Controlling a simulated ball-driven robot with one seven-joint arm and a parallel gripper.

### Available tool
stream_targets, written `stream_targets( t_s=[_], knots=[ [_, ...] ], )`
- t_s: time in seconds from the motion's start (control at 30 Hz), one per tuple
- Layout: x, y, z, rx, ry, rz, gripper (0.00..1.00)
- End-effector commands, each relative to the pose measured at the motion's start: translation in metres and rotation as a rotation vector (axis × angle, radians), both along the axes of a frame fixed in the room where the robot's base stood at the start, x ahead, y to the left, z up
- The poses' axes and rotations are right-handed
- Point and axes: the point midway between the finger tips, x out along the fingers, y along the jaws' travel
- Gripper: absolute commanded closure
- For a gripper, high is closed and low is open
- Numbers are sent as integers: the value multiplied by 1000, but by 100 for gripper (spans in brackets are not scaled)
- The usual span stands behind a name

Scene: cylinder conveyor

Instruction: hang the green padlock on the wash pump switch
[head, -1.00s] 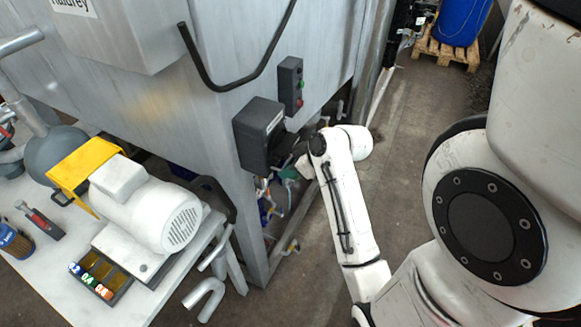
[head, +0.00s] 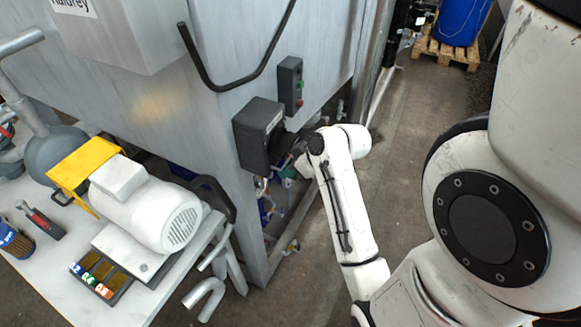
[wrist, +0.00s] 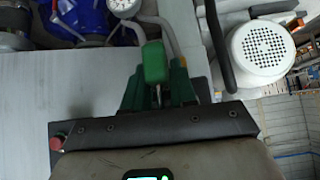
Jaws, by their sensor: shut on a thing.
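The green padlock (wrist: 154,62) shows in the wrist view, with a bit of its metal shackle below its body. My gripper (wrist: 158,88) has dark green fingers shut on it. In the head view, a dark grey switch box (head: 255,135) is fixed to the corner of the metal cabinet and is probably the wash pump switch; its label is too small to read. My wrist is just right of this box, and my fingers and the padlock are mostly hidden there. I cannot tell whether the padlock touches the switch.
A narrow control box (head: 289,86) with green and red buttons is above right of the switch box. A bent black handle (head: 222,87) projects from the cabinet. A bench (head: 140,312) with a white motor (head: 150,205) stands at lower left.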

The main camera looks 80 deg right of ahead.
Motion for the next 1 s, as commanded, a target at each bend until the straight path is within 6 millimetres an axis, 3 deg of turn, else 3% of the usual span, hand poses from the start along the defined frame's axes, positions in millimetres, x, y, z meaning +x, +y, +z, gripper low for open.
stream_targets(
  t_s=[0.03, 1.0],
  knots=[
    [21, -1, 20, -29, -54, 24, 100],
    [-6, 4, 22, -30, -53, 23, 100]
  ],
)
